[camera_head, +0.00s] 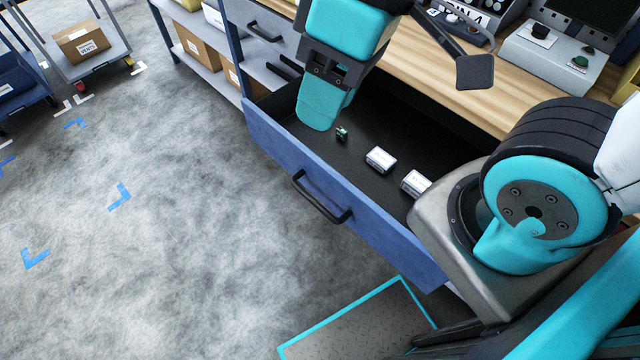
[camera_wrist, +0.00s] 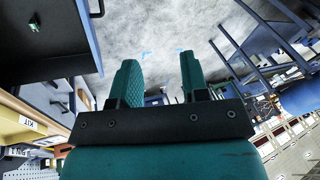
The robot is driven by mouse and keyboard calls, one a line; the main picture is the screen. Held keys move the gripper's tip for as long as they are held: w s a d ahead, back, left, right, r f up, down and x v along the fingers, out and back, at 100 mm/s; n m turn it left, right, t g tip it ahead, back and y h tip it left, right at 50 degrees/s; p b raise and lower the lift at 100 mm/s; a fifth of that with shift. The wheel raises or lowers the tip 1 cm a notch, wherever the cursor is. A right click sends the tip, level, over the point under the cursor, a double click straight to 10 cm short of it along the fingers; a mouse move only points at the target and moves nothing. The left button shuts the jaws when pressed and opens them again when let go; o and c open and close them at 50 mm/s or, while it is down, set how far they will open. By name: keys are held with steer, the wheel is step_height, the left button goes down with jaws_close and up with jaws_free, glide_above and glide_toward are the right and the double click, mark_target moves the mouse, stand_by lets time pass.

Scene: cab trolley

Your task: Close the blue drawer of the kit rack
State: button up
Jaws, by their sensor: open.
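The blue drawer (camera_head: 335,195) of the kit rack stands pulled out, with its dark interior exposed. Its black bar handle (camera_head: 322,198) is on the outer face of the blue front panel. In the wrist view the drawer front (camera_wrist: 88,38) runs along the left, beside my fingers. My gripper (camera_head: 322,112) hangs over the left part of the drawer, inside of the front panel in the picture. In the wrist view my gripper (camera_wrist: 157,65) has its two teal fingers apart with nothing between them. I cannot tell whether a finger touches the drawer.
In the drawer lie a small green part (camera_head: 341,133) and two white boxes (camera_head: 380,159). A wooden worktop (camera_head: 450,75) with equipment lies behind. A grey drawer (camera_head: 262,28) and shelf with cardboard boxes (camera_head: 197,45) are at upper left. The grey floor (camera_head: 150,220) before the drawer is clear.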

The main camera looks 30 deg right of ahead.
steer(key=c, duration=0.3)
steer(key=shift+w+f+n, duration=0.15)
steer(key=shift+w+n, duration=0.25)
steer(key=c, duration=0.4)
steer(key=w+f+n+h, duration=0.1)
steer(key=w+n, duration=0.1)
steer(key=w+a+f+n+h, duration=0.1)
steer(key=w+n, duration=0.1)
steer(key=w, duration=0.1)
steer(key=w+f+n+h, duration=0.1)
steer(key=w+n, duration=0.1)
steer(key=shift+w+a+f+g+p, duration=0.2)
steer(key=shift+a+f+g+p, duration=0.1)
steer(key=shift+f, duration=0.05)
jaws_close()
steer(key=w+a+f+n+h, duration=0.4)
steer(key=w+f+n, duration=0.2)
steer(key=f+n, duration=0.25)
steer(key=n+t+h+p, duration=0.3)
steer(key=n+h+p, duration=0.3)
steer(key=n, duration=1.1)
glide_toward(293, 166)
steer(key=x, duration=0.5)
steer(key=shift+f, duration=0.4)
steer(key=shift+w+d+f, duration=0.1)
steer(key=shift+d+f, duration=0.05)
steer(key=shift+d, duration=0.35)
